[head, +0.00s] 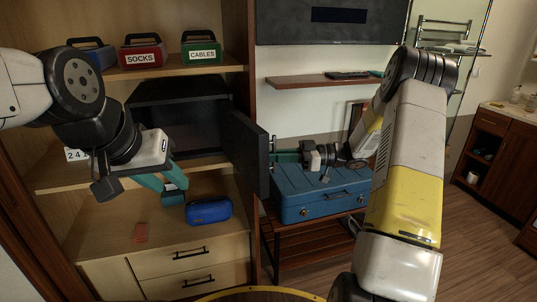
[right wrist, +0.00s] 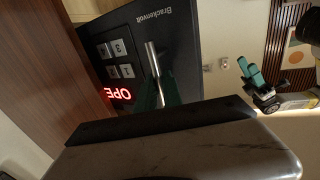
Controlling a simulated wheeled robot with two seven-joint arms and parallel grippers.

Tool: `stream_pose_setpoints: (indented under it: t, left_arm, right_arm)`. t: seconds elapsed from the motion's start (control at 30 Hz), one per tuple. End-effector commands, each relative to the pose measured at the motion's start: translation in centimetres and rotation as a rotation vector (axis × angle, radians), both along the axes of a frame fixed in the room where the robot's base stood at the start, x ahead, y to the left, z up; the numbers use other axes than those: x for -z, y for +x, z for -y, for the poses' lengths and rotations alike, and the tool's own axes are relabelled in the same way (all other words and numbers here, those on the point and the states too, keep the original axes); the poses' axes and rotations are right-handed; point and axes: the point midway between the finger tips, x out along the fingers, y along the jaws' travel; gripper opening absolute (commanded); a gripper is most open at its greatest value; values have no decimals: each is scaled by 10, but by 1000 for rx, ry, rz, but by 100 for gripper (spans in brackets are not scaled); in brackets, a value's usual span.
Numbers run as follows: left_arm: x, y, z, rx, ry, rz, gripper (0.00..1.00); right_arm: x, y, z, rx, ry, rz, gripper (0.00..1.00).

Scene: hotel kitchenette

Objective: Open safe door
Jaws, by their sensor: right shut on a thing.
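The black safe (head: 178,118) sits on a closet shelf with its dark interior showing. Its door (head: 246,150) stands swung open to the right, roughly edge-on to the head view. My right gripper (head: 285,157) is at the door's front face. In the right wrist view, the door (right wrist: 185,50) shows a keypad, a red lit display partly reading "OPE", and a silver handle (right wrist: 153,68). The right gripper's teal fingers are shut on the handle, largely hidden by the gripper body. My left gripper (head: 174,188) is open and empty, in front of the shelf below the safe.
A blue case (head: 315,193) sits on a slatted rack just below my right gripper. Labelled boxes (head: 142,55) stand on the upper shelf. A closet side panel stands beside the door.

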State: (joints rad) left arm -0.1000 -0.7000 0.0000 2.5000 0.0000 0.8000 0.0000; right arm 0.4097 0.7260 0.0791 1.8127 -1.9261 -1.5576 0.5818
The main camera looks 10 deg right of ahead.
Motion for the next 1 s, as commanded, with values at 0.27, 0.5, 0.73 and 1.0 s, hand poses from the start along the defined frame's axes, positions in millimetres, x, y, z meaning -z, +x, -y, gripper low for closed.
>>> stream_pose_setpoints:
  t: [0.27, 0.5, 0.73, 1.0]
  left_arm:
    - [0, 0, 0, 0, 0, 0, 36]
    - [0, 0, 0, 0, 0, 0, 36]
    - [0, 0, 0, 0, 0, 0, 36]
    - [0, 0, 0, 0, 0, 0, 36]
  right_arm:
    - [-1, 2, -1, 4, 1, 1, 14]
    - [-1, 1, -1, 2, 0, 1, 32]
    - [0, 1, 8, 4, 0, 2, 32]
    - [0, -2, 53, 4, -1, 1, 32]
